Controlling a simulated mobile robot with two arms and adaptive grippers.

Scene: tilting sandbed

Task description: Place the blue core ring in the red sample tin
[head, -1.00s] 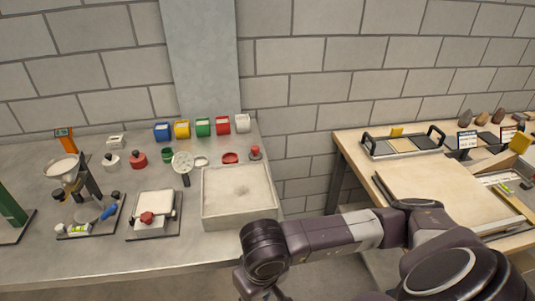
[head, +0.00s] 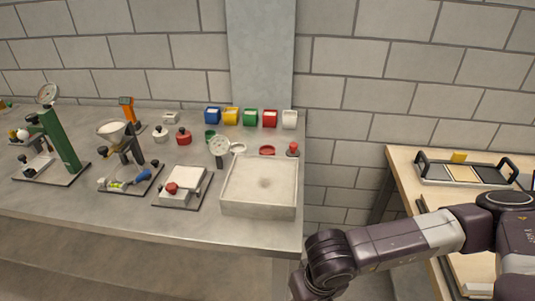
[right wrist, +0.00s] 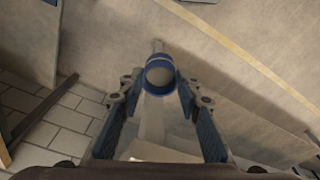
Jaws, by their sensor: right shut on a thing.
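In the right wrist view, my right gripper (right wrist: 160,88) is shut on the blue core ring (right wrist: 160,82), held between the fingertips. A pale surface shows through the ring's middle. In the head view, a low round red tin (head: 267,150), apparently the red sample tin, sits on the grey bench behind the sand tray. My right arm crosses the lower right of the head view, and its gripper is out of that picture, so the ring is not seen there. My left gripper is in neither view.
A square sand tray (head: 228,204) stands at the bench's (head: 90,212) right front. A red-knobbed piece (head: 292,149), a white ring-like dish (head: 238,148) and a round dial (head: 219,146) flank the red tin. Colored boxes line the back. A gap separates a wooden table (head: 400,175) at right.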

